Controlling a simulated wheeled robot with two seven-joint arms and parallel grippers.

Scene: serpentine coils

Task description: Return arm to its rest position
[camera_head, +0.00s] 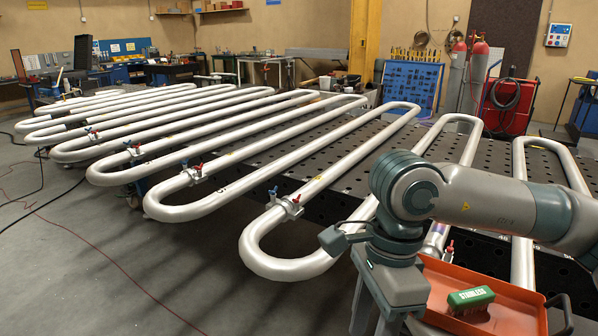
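My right arm (490,203) comes in from the right edge, bends at a grey joint, and runs down past the bottom edge in front of the coils. My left arm and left gripper are not in view. A green brush marked STAINLESS (470,297) lies on an orange tray (525,308) at the bottom right. My arm hides the left part of the tray.
Long serpentine steel coils (290,270) lie on a dark perforated table (345,150), with clamps at several bends. My arm overlaps the nearer coils in the picture. Gas cylinders (457,75) and a red welding cart (507,105) stand behind. Cables cross the open floor (60,260) at left.

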